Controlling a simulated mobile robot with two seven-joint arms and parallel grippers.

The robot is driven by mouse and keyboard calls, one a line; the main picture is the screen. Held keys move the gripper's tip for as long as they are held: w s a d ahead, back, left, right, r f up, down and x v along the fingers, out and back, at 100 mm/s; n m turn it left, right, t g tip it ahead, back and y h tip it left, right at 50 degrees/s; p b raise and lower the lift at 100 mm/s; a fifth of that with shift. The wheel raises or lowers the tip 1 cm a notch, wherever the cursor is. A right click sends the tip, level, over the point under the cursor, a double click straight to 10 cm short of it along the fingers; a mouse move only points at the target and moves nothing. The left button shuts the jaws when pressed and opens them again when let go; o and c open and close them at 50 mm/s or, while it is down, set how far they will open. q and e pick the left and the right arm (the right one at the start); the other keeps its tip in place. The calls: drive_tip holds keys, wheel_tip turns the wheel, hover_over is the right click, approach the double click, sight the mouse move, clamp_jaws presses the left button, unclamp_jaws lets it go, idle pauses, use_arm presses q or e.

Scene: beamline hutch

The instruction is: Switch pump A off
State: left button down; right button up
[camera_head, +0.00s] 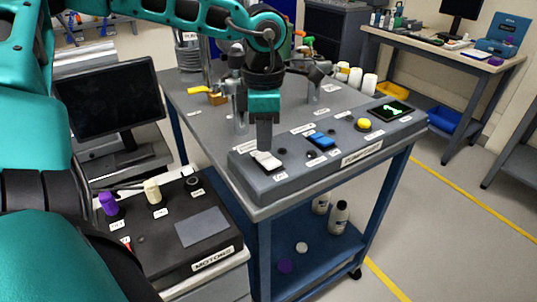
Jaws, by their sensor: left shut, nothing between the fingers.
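A grey control panel (240,166) lies along the front edge of the cart. It carries a white rocker switch (268,161) at its left end and a blue rocker switch (321,140) near its middle. The small labels are too blurred to tell which switch is pump A. My left gripper (264,148) points straight down, shut and empty, with its fingertips at the far side of the white switch. I cannot tell whether they touch it. They hide part of the panel behind. My right gripper is not in view.
A yellow button (364,124) and a small screen with a green sign (391,110) sit farther right on the panel. A motor box (202,226) with purple and cream knobs stands in front on the left, near a dark monitor (108,98). Valves and fittings stand behind the panel.

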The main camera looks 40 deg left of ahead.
sight(265, 156)
use_arm(q)
drive_tip(key=shift+r+p, duration=1.15)
drive_tip(key=shift+r, duration=1.45)
